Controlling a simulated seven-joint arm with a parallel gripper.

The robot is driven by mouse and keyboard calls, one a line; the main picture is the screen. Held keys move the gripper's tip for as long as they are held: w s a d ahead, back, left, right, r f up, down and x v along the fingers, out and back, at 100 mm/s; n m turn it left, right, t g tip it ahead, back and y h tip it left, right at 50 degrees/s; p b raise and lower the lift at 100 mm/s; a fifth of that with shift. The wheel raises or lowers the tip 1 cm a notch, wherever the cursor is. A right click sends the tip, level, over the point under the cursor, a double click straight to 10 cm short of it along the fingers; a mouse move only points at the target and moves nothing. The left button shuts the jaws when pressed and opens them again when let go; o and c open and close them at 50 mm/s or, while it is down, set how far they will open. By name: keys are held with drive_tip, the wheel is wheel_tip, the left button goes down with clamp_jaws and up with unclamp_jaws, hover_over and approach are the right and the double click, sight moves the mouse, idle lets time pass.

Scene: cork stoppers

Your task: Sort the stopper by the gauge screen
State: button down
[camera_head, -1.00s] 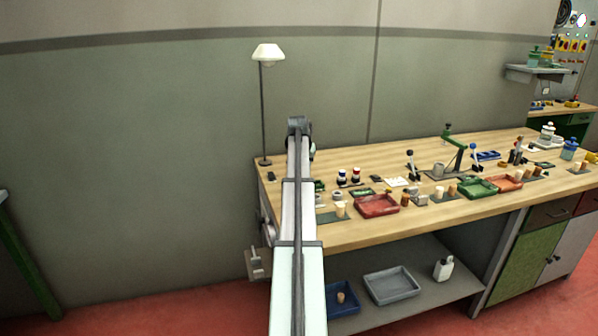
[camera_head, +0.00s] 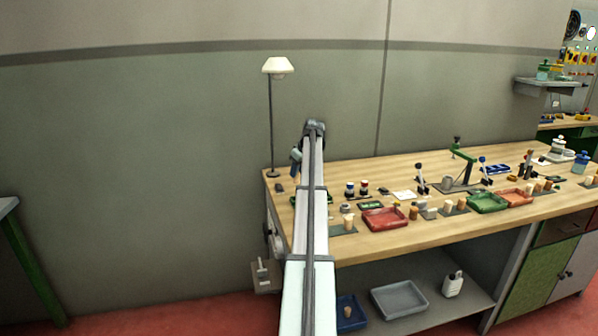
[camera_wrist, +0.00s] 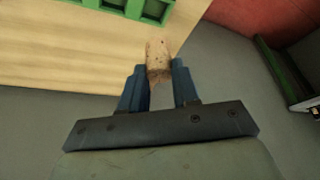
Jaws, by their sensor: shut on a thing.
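My gripper (camera_wrist: 159,88) is shut on a speckled cork stopper (camera_wrist: 158,57), which stands out between its two blue fingers in the wrist view. A green slotted piece (camera_wrist: 160,8) lies on the wood at the top of the wrist view. A red tray (camera_head: 387,229), a green tray (camera_head: 488,212) and an orange tray (camera_head: 520,203) stand along the bench front. I cannot tell which item is the gauge screen.
Several other stoppers stand on mats between the trays. A lamp (camera_head: 278,67) stands at the bench's back left corner. A green lever press (camera_head: 464,158) stands farther right. The lower shelf holds a blue bin (camera_head: 352,325), a grey tray (camera_head: 400,310) and a white container (camera_head: 453,285).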

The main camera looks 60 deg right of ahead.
sight(299, 180)
drive_tip(key=shift+f, duration=0.15)
drive_tip(key=shift+f, duration=3.1)
drive_tip(key=shift+f, duration=1.35)
idle(0.5)
drive_tip(key=c, duration=0.8)
unclamp_jaws()
drive_tip(key=shift+o, duration=0.2)
drive_tip(key=v, duration=1.4)
drive_tip(key=shift+d, duration=0.15)
drive_tip(key=shift+f, duration=0.1)
